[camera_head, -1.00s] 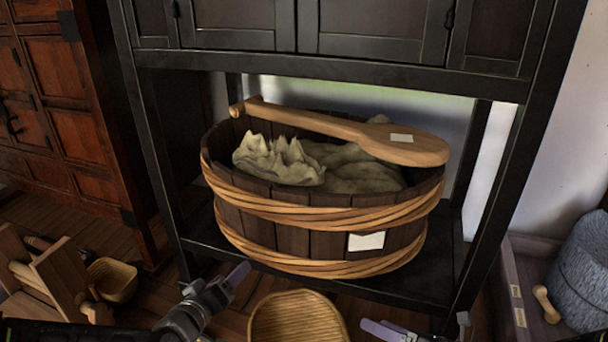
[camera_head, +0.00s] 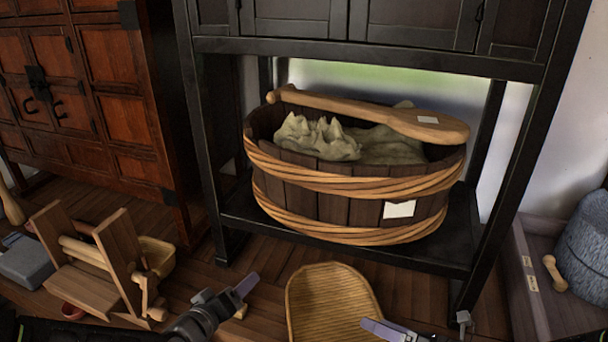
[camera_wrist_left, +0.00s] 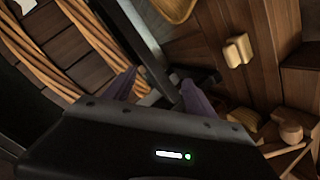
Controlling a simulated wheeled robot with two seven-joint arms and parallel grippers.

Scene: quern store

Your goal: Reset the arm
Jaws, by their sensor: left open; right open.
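My left gripper (camera_head: 246,286) is low in the head view, in front of the black rack. Its two purple fingers stand apart with nothing between them in the left wrist view (camera_wrist_left: 160,92). My right gripper (camera_head: 402,331) is at the bottom edge of the head view, partly cut off, beside the woven basket. It is open, and I see nothing held in it. Most of both arms is out of view.
A wooden tub (camera_head: 330,207) with a paddle (camera_head: 425,124) across it stands on the black rack's (camera_head: 245,212) low shelf. A woven basket (camera_head: 325,300) lies between my grippers. A wooden frame device (camera_head: 85,285) stands left; a grey stone (camera_head: 585,245) sits right.

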